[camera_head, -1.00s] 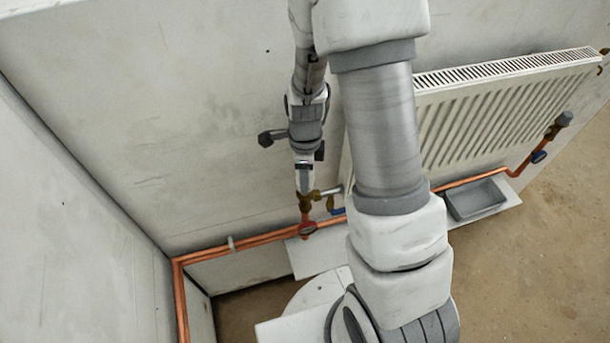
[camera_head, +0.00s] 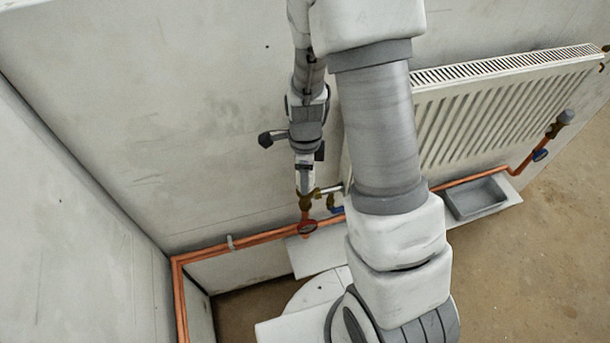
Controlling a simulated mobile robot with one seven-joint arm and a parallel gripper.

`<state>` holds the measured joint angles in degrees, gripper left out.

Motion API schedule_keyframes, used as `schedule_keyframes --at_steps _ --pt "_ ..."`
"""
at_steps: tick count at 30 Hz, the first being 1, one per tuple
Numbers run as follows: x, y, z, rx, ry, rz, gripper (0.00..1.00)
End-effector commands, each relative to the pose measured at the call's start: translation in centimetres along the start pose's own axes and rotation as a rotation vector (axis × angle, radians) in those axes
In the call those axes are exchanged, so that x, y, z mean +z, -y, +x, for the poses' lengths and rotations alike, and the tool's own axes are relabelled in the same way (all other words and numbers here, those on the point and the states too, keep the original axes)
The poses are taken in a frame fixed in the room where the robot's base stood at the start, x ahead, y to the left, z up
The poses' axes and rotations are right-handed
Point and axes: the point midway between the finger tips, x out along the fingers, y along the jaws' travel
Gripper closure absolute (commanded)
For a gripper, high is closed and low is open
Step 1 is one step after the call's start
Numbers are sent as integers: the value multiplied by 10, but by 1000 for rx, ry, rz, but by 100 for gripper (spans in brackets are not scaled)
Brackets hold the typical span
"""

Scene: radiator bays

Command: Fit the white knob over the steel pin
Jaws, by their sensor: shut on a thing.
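My gripper (camera_head: 305,185) points down at the brass valve (camera_head: 306,202) on the copper pipe, left of the radiator. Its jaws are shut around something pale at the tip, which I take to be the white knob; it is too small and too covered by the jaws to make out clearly. The steel pin cannot be seen; the gripper tip covers the top of the valve. I cannot tell whether the knob touches the valve or sits over the pin.
The white radiator (camera_head: 515,105) hangs on the wall at the right, partly behind my arm. A copper pipe (camera_head: 260,240) runs low along the wall. A grey tray (camera_head: 476,198) lies at right.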

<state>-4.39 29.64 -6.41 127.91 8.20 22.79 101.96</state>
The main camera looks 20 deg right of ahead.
Motion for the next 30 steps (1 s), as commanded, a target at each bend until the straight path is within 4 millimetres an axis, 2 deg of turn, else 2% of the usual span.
schedule_keyframes --at_steps 30 --pt "0 0 12 0 0 0 100"
